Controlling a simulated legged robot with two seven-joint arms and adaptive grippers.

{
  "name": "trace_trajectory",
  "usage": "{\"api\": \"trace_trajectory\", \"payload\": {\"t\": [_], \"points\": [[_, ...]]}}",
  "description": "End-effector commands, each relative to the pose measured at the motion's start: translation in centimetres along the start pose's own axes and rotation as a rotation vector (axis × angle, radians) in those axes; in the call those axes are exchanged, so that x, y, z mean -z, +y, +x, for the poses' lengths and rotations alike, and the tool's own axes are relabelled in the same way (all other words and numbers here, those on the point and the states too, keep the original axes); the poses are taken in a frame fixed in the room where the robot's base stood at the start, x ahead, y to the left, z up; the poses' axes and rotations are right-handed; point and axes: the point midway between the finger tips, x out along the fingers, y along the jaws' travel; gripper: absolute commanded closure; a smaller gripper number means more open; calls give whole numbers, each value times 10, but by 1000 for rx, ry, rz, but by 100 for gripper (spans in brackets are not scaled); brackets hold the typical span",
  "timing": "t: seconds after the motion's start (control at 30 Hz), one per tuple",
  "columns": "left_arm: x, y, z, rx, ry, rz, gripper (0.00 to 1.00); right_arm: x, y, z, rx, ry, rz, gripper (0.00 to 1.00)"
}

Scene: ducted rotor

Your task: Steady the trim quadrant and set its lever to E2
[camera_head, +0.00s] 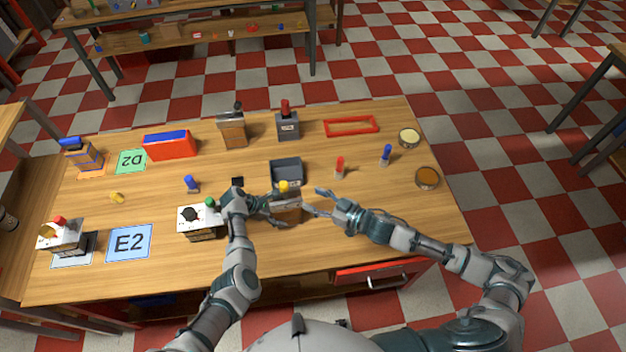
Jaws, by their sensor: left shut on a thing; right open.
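A small wooden-and-grey box with a yellow-knobbed lever (284,187), which I take to be the trim quadrant, stands near the table's middle front. My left gripper (275,210) is at its left side, shut on it. The fingers hide part of the box. My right gripper (315,202) is open just to the right of the box, its fingers pointing toward it and apart from the knob. Any scale marks on the box are too small to read.
A dial box with a green knob (200,221) stands left of my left gripper. A grey open bin (286,173) is just behind the yellow-knobbed box. Red (340,167) and blue (386,154) pegs stand right. The wooden table (330,245) is clear at front right.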

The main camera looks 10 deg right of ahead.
Motion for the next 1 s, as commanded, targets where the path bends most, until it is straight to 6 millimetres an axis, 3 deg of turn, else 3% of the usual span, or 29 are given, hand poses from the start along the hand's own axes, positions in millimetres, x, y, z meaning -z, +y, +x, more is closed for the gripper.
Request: {"api": "trace_trajectory", "payload": {"t": [0.3,0.33,0.43,0.8,1.0], "points": [[1,0,0,-1,2,-1,67,0,0,0,0,0,0,45],[1,0,0,-1,2,-1,32,0,0,0,0,0,0,45],[1,0,0,-2,2,-1,7,0,0,0,0,0,0,45],[0,0,-3,-2,2,0,7,0,0,0,0,1,0,45],[0,1,-29,-5,3,-1,7,0,0,0,0,1,0,45]]}}
